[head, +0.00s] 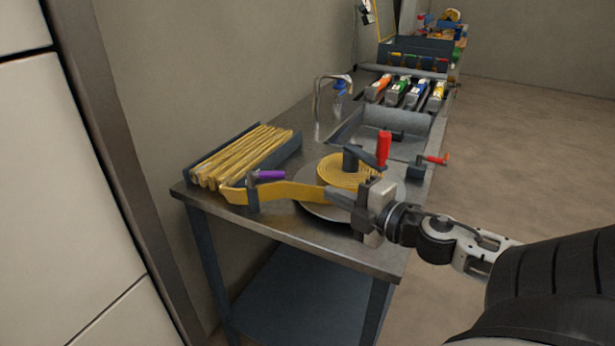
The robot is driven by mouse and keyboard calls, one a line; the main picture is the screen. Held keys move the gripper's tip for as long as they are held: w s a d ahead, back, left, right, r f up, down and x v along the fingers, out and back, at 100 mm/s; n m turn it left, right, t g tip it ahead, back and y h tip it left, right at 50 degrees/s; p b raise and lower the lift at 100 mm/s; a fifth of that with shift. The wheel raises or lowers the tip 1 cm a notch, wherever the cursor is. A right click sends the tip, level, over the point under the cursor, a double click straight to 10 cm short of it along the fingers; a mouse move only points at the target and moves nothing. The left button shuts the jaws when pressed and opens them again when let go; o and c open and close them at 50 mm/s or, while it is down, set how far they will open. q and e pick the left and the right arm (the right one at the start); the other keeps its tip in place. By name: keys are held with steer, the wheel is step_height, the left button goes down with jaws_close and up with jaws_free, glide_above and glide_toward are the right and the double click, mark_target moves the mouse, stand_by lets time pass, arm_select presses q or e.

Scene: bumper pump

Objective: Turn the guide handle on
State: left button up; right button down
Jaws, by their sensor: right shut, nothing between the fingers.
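A purple handle (270,174) sticks out to the right from the top of a small dark guide post (253,192) at the near left of the steel table. It looks like the guide handle. A yellow strip (290,190) runs past the post to a yellow coil (345,170) on a round grey plate (312,211). My right gripper (338,197) is shut and empty. It is over the near part of the plate, to the right of the purple handle and apart from it. It hides part of the plate and strip. My left gripper is out of view.
A red upright crank grip (383,148) stands behind my right gripper. A red lever (437,160) is at the table's right edge. A tray of yellow strips (240,157) lies at left. A sink basin (352,131) and colored tools (402,92) are farther back.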

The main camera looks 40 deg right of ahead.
steer(key=s+f+t, duration=0.1)
steer(key=f, duration=0.1)
steer(key=n+t+p, duration=0.2)
steer(key=n, duration=0.1)
glide_toward(269, 177)
steer(key=w+a, duration=0.3)
steer(key=shift+w+r, duration=0.2)
steer(key=shift+r, duration=0.2)
steer(key=shift+w+d+r, duration=0.1)
steer(key=shift+w+d, duration=0.7)
steer(key=shift+d, duration=0.05)
steer(key=shift+w+d+r, duration=0.1)
steer(key=shift+w+d, duration=0.35)
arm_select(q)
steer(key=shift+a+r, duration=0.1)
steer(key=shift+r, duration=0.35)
arm_select(e)
steer(key=shift+d, duration=0.1)
